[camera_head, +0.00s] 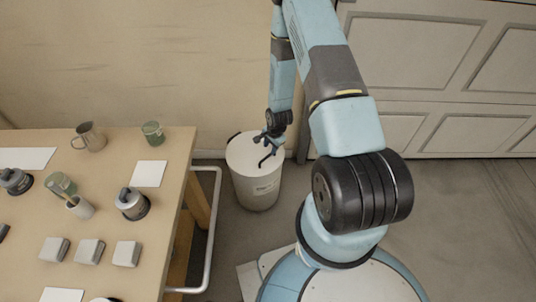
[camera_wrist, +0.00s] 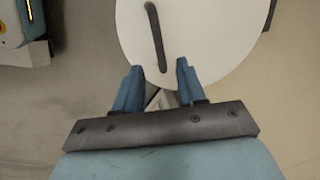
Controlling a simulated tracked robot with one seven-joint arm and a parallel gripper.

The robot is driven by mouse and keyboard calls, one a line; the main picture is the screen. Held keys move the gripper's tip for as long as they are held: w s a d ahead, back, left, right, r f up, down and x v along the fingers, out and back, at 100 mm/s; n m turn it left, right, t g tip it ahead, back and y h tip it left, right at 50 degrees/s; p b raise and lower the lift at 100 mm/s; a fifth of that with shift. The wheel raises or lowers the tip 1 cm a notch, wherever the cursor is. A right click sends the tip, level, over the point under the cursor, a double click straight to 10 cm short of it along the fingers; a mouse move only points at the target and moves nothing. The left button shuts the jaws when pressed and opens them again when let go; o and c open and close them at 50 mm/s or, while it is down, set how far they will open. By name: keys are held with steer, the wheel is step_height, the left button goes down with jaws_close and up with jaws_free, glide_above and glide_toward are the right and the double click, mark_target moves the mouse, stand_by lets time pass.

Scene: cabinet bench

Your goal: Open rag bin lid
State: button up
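A dark bar handle (camera_head: 264,160) stands on the lid; in the wrist view the handle (camera_wrist: 155,38) runs across the white lid (camera_wrist: 200,45). My gripper (camera_head: 273,147) is over the right part of the lid. In the wrist view my gripper (camera_wrist: 160,72) has its two blue fingers apart with nothing between them, close to the handle's near end. Height above the lid is hard to judge.
A wooden bench (camera_head: 120,165) with mugs, jars and grey blocks stands to the left. A pale metal rail (camera_head: 212,230) runs along its side, near the bin. A wall is behind, and a panelled cabinet (camera_head: 430,80) is at the right. Floor at the right is clear.

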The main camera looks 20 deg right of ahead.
mark_target(268, 156)
steer(key=shift+w+a+f, duration=0.1)
steer(key=shift+w+f, duration=0.1)
steer(key=shift+f, duration=0.85)
steer(key=shift+w+a+f, duration=0.1)
steer(key=shift+w+f, duration=0.05)
steer(key=shift+f, duration=0.95)
steer(key=shift+w+a+f, duration=0.1)
steer(key=shift+w+f, duration=0.1)
steer(key=shift+f, duration=0.85)
jaws_close()
steer(key=shift+a, duration=0.1)
